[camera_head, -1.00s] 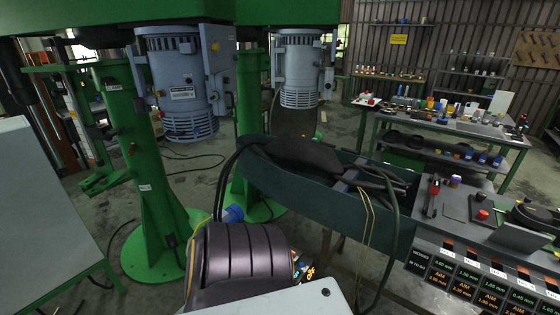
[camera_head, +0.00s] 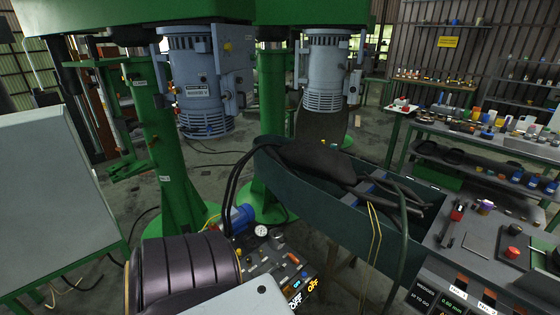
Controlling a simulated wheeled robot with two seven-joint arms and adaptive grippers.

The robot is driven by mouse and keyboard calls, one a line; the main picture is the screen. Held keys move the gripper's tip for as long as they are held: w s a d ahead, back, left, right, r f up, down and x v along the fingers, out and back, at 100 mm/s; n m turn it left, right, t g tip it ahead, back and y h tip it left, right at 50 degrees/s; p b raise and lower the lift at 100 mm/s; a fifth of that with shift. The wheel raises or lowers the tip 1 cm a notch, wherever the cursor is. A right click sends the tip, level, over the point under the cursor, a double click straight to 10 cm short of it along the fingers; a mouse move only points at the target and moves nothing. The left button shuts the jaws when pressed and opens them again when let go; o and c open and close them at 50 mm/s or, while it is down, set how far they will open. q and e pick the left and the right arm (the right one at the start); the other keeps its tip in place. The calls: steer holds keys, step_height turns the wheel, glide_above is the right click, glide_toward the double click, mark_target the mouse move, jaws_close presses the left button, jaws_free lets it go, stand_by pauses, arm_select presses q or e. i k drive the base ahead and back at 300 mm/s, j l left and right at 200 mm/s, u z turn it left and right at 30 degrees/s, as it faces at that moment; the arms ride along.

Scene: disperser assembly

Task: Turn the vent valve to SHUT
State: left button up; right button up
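Neither of my grippers shows in the head view. A small control unit (camera_head: 262,262) stands at the bottom centre, with a round white gauge (camera_head: 261,231), several small fittings and a display (camera_head: 301,289) with lit text reading OFF. A small orange-red part (camera_head: 293,258) sits on its top. I cannot tell which fitting is the vent valve, nor its position. A dark ribbed cylinder (camera_head: 185,272) and a pale panel (camera_head: 248,299) at the bottom edge hide part of the unit.
A blue motor (camera_head: 240,216) and hoses sit behind the unit. A dark green trough (camera_head: 330,205) runs to the right. A bench with a red button (camera_head: 512,254) is at right. Green columns (camera_head: 165,140) stand behind. A grey board (camera_head: 50,185) is at left.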

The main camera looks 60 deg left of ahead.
mark_target(292, 257)
steer(key=i+u, duration=0.25)
steer(key=u, duration=0.15)
steer(key=i+u, duration=0.85)
